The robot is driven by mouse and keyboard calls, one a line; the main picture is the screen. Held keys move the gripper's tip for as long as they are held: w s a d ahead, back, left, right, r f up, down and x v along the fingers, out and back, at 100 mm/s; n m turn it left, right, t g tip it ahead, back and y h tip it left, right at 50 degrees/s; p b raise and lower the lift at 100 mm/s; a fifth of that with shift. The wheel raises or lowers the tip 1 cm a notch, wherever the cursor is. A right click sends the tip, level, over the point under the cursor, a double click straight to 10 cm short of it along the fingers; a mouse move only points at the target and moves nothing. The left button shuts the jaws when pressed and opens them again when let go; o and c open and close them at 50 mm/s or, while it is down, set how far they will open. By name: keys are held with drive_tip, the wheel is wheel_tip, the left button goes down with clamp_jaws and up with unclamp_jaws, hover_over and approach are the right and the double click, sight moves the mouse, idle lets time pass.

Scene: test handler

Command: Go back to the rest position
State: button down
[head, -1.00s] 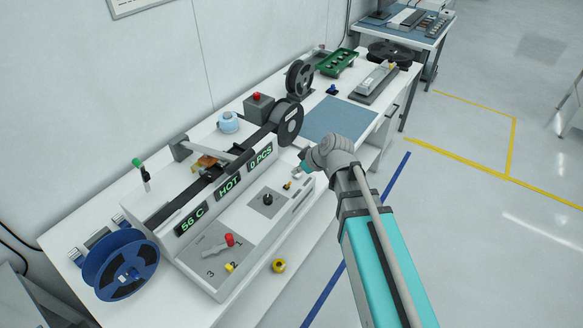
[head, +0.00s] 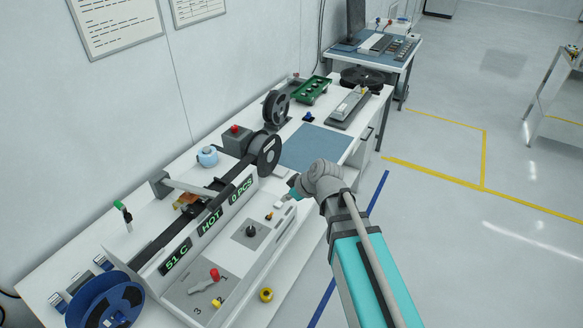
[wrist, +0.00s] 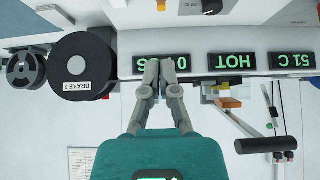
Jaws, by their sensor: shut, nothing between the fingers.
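My gripper (wrist: 168,66) is shut and empty in the wrist view, its fingertips together in front of the "0 PCS" display (wrist: 163,69). In the head view my arm reaches in from the lower right and my gripper (head: 285,198) is small beside the test handler's (head: 215,262) right end. The handler's displays read "51 C", "HOT" and "0 PCS". Its front panel has a red-knobbed lever (head: 214,274) by the numbers 2 and 3, and a black knob (head: 251,230). Whether the gripper touches the handler cannot be told.
A blue reel (head: 105,302) stands at the near left, a black reel (head: 268,155) at the handler's far end. A blue mat (head: 315,147), a green tray (head: 313,90) and a yellow ring (head: 266,295) lie on the bench. Open floor lies to the right.

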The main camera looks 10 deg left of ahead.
drive_tip(key=s+d+f+m+g+h, duration=0.1)
drive_tip(key=d+m, duration=0.3)
drive_tip(key=d, duration=0.4)
drive_tip(key=s+d+f+m+g+h+b, duration=0.1)
drive_tip(key=s+d+f+m+h, duration=0.2)
drive_tip(key=d, duration=0.6)
drive_tip(key=s+d+f+m+g+h+b, duration=0.1)
drive_tip(key=s+d+f+m+h, duration=0.1)
drive_tip(key=d+m, duration=0.4)
drive_tip(key=shift+s+d+h, duration=0.5)
drive_tip(key=shift+s+d, duration=0.7)
drive_tip(key=shift+d, duration=0.05)
drive_tip(key=shift+a, duration=0.2)
